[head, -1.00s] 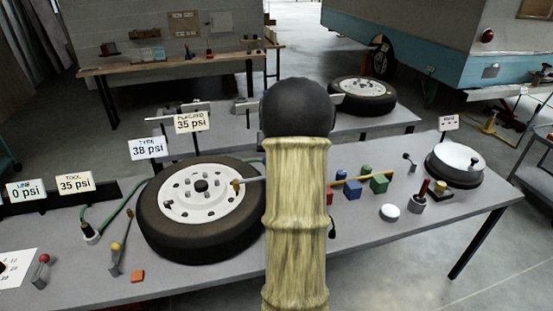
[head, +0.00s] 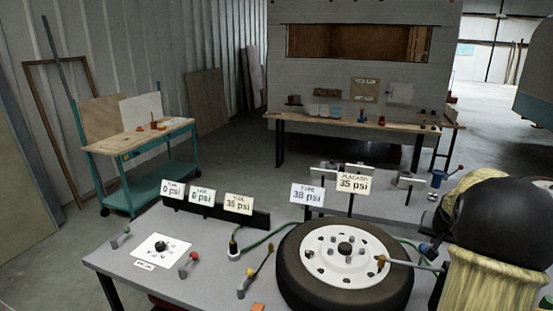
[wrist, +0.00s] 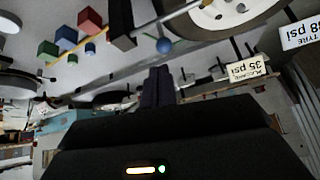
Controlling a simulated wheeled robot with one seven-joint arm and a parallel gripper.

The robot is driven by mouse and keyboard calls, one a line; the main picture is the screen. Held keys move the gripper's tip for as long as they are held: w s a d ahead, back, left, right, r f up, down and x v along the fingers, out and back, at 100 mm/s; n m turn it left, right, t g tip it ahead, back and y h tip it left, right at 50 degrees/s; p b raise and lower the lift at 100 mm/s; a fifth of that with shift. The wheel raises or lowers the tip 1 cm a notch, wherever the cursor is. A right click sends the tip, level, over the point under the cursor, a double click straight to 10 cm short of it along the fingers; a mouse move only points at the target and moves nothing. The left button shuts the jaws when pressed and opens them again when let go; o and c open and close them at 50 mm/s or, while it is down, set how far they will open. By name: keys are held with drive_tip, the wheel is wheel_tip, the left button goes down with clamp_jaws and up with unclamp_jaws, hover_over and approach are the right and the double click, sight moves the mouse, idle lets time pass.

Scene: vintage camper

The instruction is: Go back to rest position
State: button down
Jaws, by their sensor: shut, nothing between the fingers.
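My gripper (wrist: 157,86) shows in the wrist view as two dark fingers pressed together, with nothing between them. It hangs above the workbench, and the wrist picture is upside down. Coloured blocks, among them a red block (wrist: 90,19) and a blue block (wrist: 66,38), lie to its left in that view. In the head view my arm fills the right edge, bent at a black joint; the gripper itself is hidden there.
The tyre (head: 290,270) lies flat on the grey bench (head: 130,258); its white wheel (wrist: 228,14) also shows in the wrist view. Gauge signs such as the tyre sign (head: 307,194) stand along the bench's back. A teal cart (head: 140,183) stands left, with open floor between.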

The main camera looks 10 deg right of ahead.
drive_tip(key=s+a+f+n+g+y, duration=0.1)
drive_tip(key=s+a+f+n, duration=0.1)
drive_tip(key=a, duration=0.8)
drive_tip(key=s+a+f+n+y, duration=0.1)
drive_tip(key=s+a+f+n, duration=0.1)
drive_tip(key=a, duration=0.7)
drive_tip(key=s+a+f+n+g+y, duration=0.1)
drive_tip(key=s+a+f+n, duration=0.1)
drive_tip(key=a, duration=0.8)
drive_tip(key=s+a+f+n+g+y, duration=0.1)
drive_tip(key=s+a+f+n, duration=0.1)
drive_tip(key=s+a, duration=0.6)
drive_tip(key=shift+s+a+f, duration=0.2)
drive_tip(key=shift+s+f, duration=0.2)
drive_tip(key=shift+s, duration=0.35)
